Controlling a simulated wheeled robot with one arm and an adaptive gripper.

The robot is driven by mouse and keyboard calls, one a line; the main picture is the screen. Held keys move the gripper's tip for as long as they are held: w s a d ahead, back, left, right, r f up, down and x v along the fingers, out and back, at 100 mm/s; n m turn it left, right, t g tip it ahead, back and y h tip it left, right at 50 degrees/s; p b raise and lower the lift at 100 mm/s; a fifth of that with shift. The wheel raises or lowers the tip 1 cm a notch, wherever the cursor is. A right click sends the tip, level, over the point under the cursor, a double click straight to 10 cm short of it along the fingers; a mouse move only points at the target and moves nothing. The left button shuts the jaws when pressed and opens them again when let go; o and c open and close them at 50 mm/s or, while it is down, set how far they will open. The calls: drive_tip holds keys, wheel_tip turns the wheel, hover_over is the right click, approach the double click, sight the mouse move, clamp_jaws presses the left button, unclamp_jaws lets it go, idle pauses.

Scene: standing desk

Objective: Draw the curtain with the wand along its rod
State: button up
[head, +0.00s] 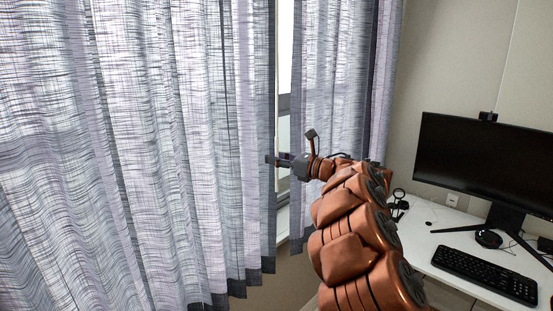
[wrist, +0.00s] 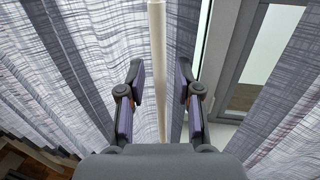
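The grey-white curtain (head: 130,150) hangs in folds as a wide left panel, with its inner edge beside a narrow window gap. A second panel (head: 325,85) hangs right of the gap. In the wrist view the pale, straight wand (wrist: 157,45) hangs in front of the curtain cloth (wrist: 75,55). My gripper (wrist: 160,85) is open, with one finger on each side of the wand and visible space between. I cannot pick out the wand in the head view. There my gripper (head: 281,160) is at the left panel's inner edge. The curtain rod is out of view.
The window frame (wrist: 235,60) shows right of the wand. A white desk (head: 430,255) with a monitor (head: 480,160), keyboard (head: 485,273) and mouse (head: 489,239) stands right of my arm. Bare wall is behind it.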

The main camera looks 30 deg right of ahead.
clamp_jaws()
idle(0.5)
